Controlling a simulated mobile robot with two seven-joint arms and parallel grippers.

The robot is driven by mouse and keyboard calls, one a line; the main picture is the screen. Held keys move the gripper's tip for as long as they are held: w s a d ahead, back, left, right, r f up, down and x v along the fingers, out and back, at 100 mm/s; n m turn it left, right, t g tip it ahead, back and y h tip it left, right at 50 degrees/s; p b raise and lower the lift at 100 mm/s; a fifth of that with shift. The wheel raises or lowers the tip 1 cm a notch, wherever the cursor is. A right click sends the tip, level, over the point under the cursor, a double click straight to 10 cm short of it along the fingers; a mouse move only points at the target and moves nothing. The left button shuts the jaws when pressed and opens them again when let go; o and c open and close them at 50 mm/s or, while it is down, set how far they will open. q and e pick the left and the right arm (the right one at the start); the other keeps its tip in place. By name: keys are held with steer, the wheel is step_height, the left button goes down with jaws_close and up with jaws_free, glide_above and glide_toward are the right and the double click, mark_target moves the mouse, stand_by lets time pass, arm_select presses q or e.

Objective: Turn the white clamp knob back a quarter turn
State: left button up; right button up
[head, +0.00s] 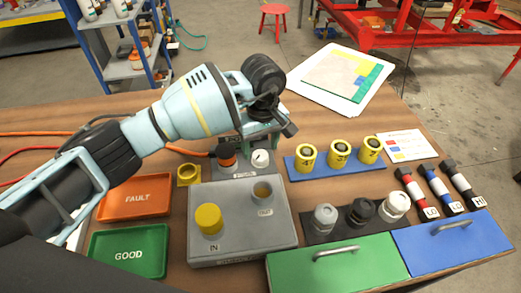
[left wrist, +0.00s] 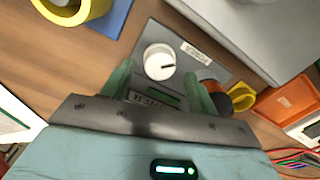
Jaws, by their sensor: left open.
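The white clamp knob (head: 260,158) sits on a small grey fixture (head: 231,171) at the middle of the bench. In the left wrist view the white knob (left wrist: 159,62) is round, with a short dark mark on its top pointing right. My left gripper (left wrist: 158,70) is open, its two green fingers on either side of the knob's near edge; I cannot tell whether they touch it. In the head view the left gripper (head: 262,140) is just behind the knob, partly hidden by my own wrist. My right gripper is not in view.
An orange and black connector (head: 226,156) with a cable stands close left of the knob, beside a yellow ring (head: 188,173). A grey box (head: 243,240) is in front. A blue rack (head: 335,169) of yellow cylinders is to the right. Orange (head: 134,203) and green (head: 130,252) trays lie left.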

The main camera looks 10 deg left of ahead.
mark_target(260, 158)
arm_select(q)
steer(key=shift+f, duration=1.25)
steer(key=c, duration=1)
